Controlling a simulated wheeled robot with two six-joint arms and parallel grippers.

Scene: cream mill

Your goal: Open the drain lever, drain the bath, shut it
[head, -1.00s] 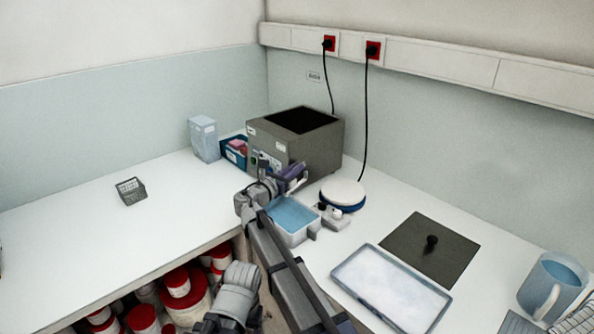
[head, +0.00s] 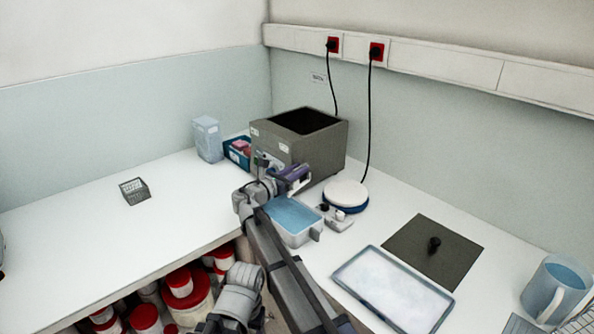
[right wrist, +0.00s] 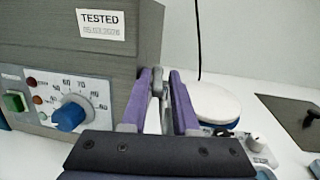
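The grey water bath (head: 325,150) stands in the back corner with its dark top opening showing. Its front panel, with a blue dial (right wrist: 69,117) and a green switch (right wrist: 14,102), shows in the right wrist view. My right gripper (head: 296,175) is at the bath's lower front right corner. Its purple fingers (right wrist: 161,85) stand apart, one on each side of a grey metal part (right wrist: 157,84), apparently the drain lever; contact is unclear. A tub with a blue surface inside (head: 293,214) stands below the gripper, partly behind my arm. My left gripper is not in view.
A white-topped round device (head: 345,193) stands right of the tub. A dark plate with a knob (head: 408,250), a pale tray (head: 370,302) and a jug (head: 552,286) are at the right. A blue bin (head: 237,155) and clear container (head: 208,140) stand left of the bath.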

